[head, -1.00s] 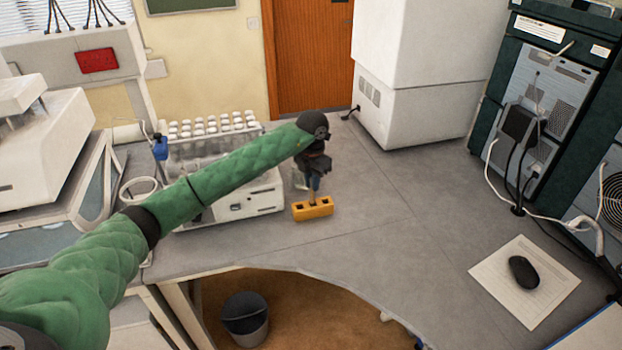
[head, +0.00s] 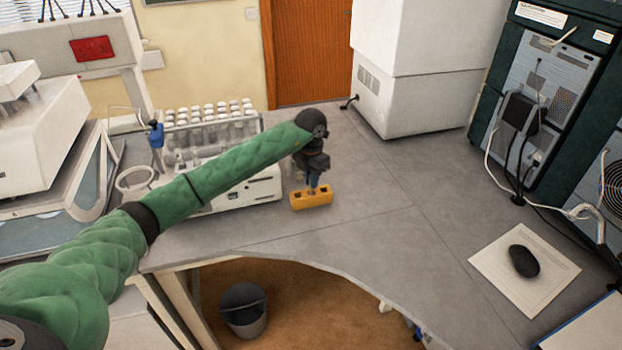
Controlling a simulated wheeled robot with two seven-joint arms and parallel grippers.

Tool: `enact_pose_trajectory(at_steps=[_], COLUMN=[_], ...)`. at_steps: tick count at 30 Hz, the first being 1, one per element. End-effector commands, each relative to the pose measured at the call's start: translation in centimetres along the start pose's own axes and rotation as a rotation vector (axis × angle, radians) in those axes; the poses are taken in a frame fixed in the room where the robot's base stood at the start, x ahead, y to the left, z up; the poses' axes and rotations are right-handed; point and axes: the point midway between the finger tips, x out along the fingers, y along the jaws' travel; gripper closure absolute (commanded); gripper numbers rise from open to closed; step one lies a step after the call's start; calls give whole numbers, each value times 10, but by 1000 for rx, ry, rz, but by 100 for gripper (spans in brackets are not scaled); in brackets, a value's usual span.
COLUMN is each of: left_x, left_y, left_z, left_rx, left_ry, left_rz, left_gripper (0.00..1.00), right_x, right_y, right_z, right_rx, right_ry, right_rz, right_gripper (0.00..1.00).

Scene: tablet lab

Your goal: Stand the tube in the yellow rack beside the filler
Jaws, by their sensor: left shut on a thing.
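The yellow rack (head: 300,202) lies on the grey bench, just right of the filler (head: 262,190), a white machine with rows of white-topped vials. Its top shows dark square holes. My left gripper (head: 313,188) points down right over the middle of the rack, with its fingers close to the rack's top. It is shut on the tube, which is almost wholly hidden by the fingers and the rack. I cannot tell how deep the tube sits in a hole. My right gripper is not in view.
My green left arm crosses in front of the filler. A white cabinet (head: 420,100) stands at the back. A mouse (head: 524,261) on a pale pad and dark green equipment (head: 545,90) are at right. The bench between is clear; its curved front edge lies below the rack.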

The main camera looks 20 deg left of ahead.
Motion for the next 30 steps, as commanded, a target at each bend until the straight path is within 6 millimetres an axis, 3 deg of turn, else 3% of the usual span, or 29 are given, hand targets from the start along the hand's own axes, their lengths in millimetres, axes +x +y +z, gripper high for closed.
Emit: enact_pose_trajectory(at_steps=[13, 14, 17, 30], left_x=[2, 2, 2, -4], left_y=[0, 0, 0, 0], left_z=[0, 0, 0, 0], left_rx=[0, 0, 0, 0], left_ry=[0, 0, 0, 0], left_rz=[0, 0, 0, 0], left_gripper=[100, 81, 62, 60], right_x=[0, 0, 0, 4], right_y=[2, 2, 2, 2], right_z=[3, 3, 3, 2], right_rx=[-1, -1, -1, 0], right_ry=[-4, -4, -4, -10], right_rz=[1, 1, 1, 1], right_gripper=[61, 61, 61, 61])
